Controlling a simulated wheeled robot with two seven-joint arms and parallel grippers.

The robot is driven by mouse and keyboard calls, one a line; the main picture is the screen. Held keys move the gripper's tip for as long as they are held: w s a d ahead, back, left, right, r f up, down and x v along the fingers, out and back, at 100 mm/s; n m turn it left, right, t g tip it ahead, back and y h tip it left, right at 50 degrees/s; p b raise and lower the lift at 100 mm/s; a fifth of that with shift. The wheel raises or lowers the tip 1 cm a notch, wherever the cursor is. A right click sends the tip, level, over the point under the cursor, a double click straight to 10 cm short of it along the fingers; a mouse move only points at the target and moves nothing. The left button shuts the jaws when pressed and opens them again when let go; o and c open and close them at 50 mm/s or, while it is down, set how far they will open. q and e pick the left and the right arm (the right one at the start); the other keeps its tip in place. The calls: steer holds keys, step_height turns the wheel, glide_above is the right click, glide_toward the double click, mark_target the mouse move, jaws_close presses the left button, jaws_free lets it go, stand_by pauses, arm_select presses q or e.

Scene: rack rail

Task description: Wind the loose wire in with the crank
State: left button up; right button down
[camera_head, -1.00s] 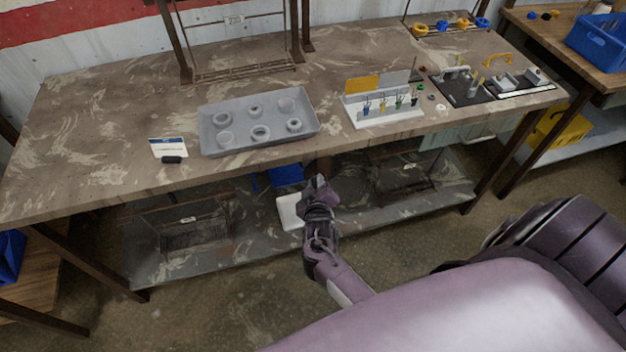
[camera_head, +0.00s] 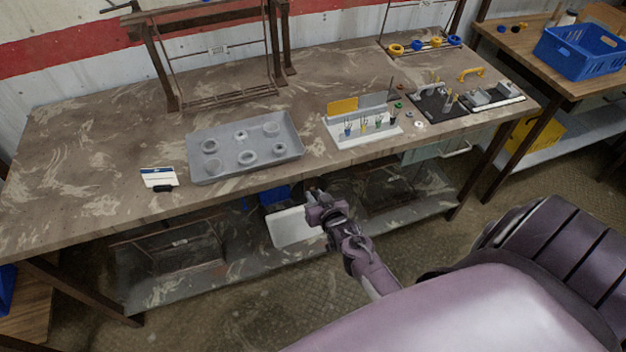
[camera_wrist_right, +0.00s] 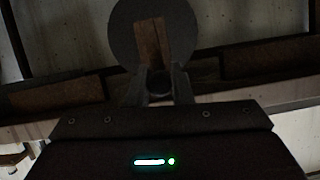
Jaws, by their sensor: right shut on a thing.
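My right gripper (camera_head: 318,200) is at the front edge of the bench, slightly below the top. In the right wrist view its two fingers (camera_wrist_right: 161,88) are closed around a small dark round piece, which looks like the crank's handle (camera_wrist_right: 160,80). A brown crank arm (camera_wrist_right: 152,45) runs up from it across a dark round disc (camera_wrist_right: 124,28). In the head view my gripper hides the crank. I cannot make out the loose wire in either view. My left gripper is not in view.
The bench top (camera_head: 90,130) carries a grey tray (camera_head: 196,175) with several rings and cups, a white rack (camera_head: 370,138) with small tools, and a small card (camera_head: 158,176). A wire frame (camera_head: 215,50) stands at the back. A lower shelf (camera_head: 250,265) lies under the bench.

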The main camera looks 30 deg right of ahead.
steer(key=shift+s+d+f, duration=0.1)
steer(key=shift+d, duration=0.1)
stand_by(0.3)
steer(key=c, duration=1.3)
jaws_free()
steer(key=v, duration=0.7)
steer(key=shift+s+r, duration=0.2)
steer(key=shift+s, duration=0.1)
